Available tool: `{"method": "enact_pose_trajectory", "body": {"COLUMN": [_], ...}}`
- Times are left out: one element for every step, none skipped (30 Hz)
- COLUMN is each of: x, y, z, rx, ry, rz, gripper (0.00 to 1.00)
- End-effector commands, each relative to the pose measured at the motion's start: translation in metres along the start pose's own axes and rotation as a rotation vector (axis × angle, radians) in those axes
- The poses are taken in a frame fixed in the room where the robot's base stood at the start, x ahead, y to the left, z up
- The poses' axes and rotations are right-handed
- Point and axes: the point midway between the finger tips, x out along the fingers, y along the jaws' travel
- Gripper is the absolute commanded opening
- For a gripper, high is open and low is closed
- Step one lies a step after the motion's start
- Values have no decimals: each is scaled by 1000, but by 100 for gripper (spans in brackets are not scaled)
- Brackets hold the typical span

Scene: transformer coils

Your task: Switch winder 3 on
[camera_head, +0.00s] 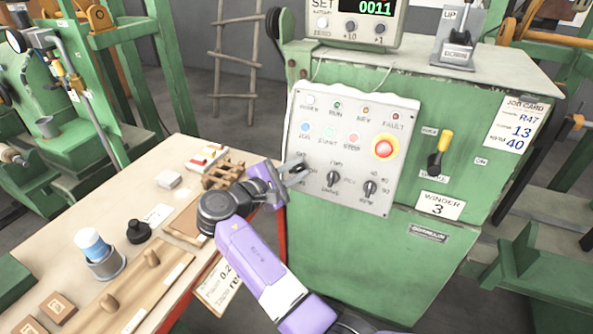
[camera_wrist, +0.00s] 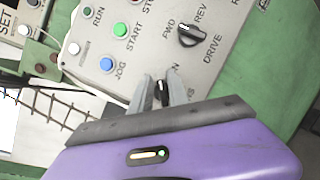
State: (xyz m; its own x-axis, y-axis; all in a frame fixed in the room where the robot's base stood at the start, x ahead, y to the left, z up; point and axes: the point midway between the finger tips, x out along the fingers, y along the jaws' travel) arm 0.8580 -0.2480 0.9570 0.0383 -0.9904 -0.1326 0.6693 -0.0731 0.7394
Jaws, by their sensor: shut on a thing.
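The winder's green cabinet (camera_head: 390,262) carries a grey control panel (camera_head: 345,115) and a "WINDER 3" plate (camera_head: 440,205). My gripper (camera_head: 295,168) reaches the panel's lower left from the left. In the wrist view, my gripper (camera_wrist: 164,90) has its fingers closed on both sides of a small dark knob (camera_wrist: 161,92). The knob's label is partly hidden, with only end letters such as "N" and "NS" showing. The power lamp (camera_head: 310,101) looks pale and unlit. The drive selector (camera_head: 333,178) and another black selector (camera_head: 370,188) sit to the right.
A red emergency button (camera_head: 385,148) on a yellow ring and a yellow-handled lever (camera_head: 442,145) lie right of my gripper. Blue jog (camera_wrist: 106,63) and green start (camera_wrist: 121,29) buttons are close by. A workbench (camera_head: 60,215) with tools stands at left.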

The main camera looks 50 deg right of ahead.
Motion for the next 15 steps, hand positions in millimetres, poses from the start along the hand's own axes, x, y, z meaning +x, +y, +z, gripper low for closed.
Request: {"method": "enact_pose_trajectory", "body": {"x": [-1, -1, -1, -1, -1, -1, -1, -1, -1, -1, -1, -1, -1, -1, -2], "y": [-4, -4, -4, -5, -5, -5, -5, -5, -5, -6, -6, -6, -6, -6, -6], "z": [-6, -6, -6, -6, -6, -6, -6, -6, -6, -6, -6, -6, -6, -6, -6], "rx": [33, 60, 95, 120, 147, 182, 208, 233, 266, 290, 314, 344, 365, 387, 413], "ry": [11, 12, 11, 11, 11, 11, 12, 12, 11, 11, 12, 12, 12, 12, 12], "rz": [-19, -29, -44, -54, -64, -79, -90, -99, -112, -122, -133, -144, -152, -161, -172], "gripper": [0, 0, 0, 0, 0, 0, 0, 0, 0, 0, 0, 0, 0, 0, 0]}}
